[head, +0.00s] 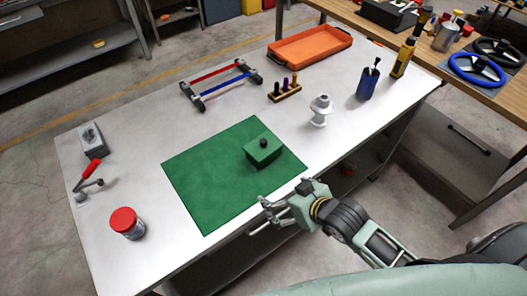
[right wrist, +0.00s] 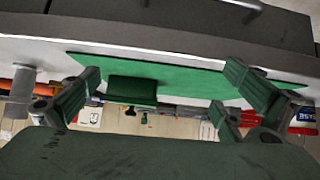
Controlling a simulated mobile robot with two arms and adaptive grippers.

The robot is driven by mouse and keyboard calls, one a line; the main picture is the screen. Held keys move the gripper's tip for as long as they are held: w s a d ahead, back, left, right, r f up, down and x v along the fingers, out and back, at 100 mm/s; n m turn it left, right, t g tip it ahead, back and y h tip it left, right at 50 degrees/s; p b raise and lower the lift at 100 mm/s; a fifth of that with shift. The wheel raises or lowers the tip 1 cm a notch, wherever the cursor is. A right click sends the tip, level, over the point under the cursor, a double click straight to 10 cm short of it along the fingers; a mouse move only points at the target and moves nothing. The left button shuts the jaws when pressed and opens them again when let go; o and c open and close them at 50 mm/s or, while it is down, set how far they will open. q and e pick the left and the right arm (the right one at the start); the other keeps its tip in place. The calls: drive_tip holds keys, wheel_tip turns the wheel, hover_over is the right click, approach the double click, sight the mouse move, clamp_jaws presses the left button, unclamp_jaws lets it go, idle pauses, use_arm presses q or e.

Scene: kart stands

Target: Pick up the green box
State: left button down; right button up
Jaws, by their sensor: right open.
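In the right wrist view, the box (right wrist: 132,91) shows upside down between the fingers, some way off, on the green mat (right wrist: 185,75). My right gripper (head: 262,217) is open and empty at the table's front edge, in front of the mat and apart from the box. Its spread fingers show in the right wrist view (right wrist: 160,95). My left gripper is not in view.
A red-lidded jar (head: 127,222) stands front left. A grey vise (head: 93,138), a red-and-blue frame (head: 222,85), a peg rack (head: 285,89), an orange tray (head: 310,44), a white part (head: 320,110) and a blue cup (head: 368,82) surround the mat. The table's front middle is clear.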

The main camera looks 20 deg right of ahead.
sight(272, 155)
drive_tip(key=w+d+r+t, duration=0.1)
drive_tip(key=w, duration=0.1)
drive_tip(key=w+d+t+y, duration=0.1)
drive_tip(key=w, duration=0.1)
drive_tip(key=w+d+r+t+y, duration=0.1)
drive_tip(key=w, duration=0.1)
drive_tip(key=shift+w+r+n, duration=0.35)
drive_tip(key=shift+n, duration=0.05)
drive_tip(key=shift+w+y, duration=0.25)
drive_tip(key=shift+y, duration=0.05)
drive_tip(key=shift+x, duration=1.15)
drive_tip(key=w, duration=0.1)
drive_tip(key=w+a+p, duration=0.1)
drive_tip(key=w+p, duration=0.1)
drive_tip(key=shift+w+a+f, duration=0.15)
drive_tip(key=shift+w+f, duration=0.1)
drive_tip(key=shift+w, duration=0.15)
drive_tip(key=shift+w+a+f, duration=0.3)
drive_tip(key=shift+w+f, duration=0.05)
drive_tip(key=shift+w, duration=0.15)
drive_tip(key=shift+c, duration=0.3)
drive_tip(key=c, duration=0.9)
drive_tip(key=shift+r, duration=0.1)
drive_tip(key=shift+c, duration=0.8)
